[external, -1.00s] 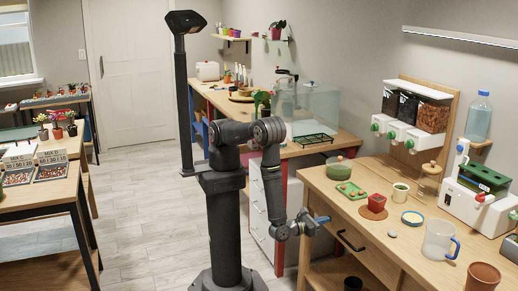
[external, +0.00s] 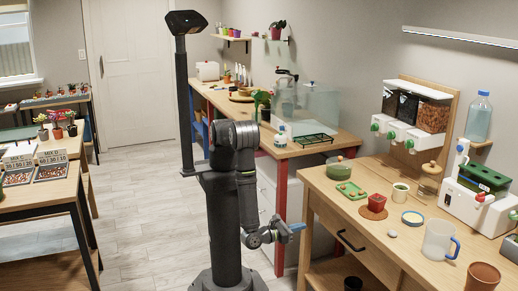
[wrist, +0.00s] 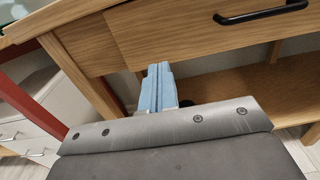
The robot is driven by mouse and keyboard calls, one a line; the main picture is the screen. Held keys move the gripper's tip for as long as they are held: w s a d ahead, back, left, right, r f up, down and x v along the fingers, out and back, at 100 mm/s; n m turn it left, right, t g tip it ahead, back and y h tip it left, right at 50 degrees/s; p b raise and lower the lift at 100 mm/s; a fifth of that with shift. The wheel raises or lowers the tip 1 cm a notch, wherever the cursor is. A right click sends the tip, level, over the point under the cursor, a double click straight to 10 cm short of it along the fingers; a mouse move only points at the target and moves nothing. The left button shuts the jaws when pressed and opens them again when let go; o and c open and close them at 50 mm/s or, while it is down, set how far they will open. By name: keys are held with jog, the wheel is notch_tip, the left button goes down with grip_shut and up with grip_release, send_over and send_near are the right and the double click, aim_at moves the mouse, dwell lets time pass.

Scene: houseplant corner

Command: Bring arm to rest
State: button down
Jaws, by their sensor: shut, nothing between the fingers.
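My gripper (external: 297,228) is folded in close to my column in the external view, in front of the white drawer unit and left of the wooden workbench (external: 330,203). In the wrist view my gripper's blue fingers (wrist: 158,75) are together with nothing between them. They point toward the bench's wooden front. My arm is bent, with the forearm hanging down beside the column. The gripper appears apart from the bench, though the exact gap cannot be told.
On the bench stand a red pot (external: 377,202), a white mug (external: 438,239), a green tray (external: 350,190) and a terracotta pot (external: 482,277). A black drawer handle (wrist: 262,14) sticks out from the bench front. The floor (external: 140,235) left of my column is clear.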

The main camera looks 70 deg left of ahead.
aim_at(330, 219)
jog(key=shift+s, duration=1.05)
jog(key=w, duration=1.4)
jog(key=c, duration=2.2)
grip_release()
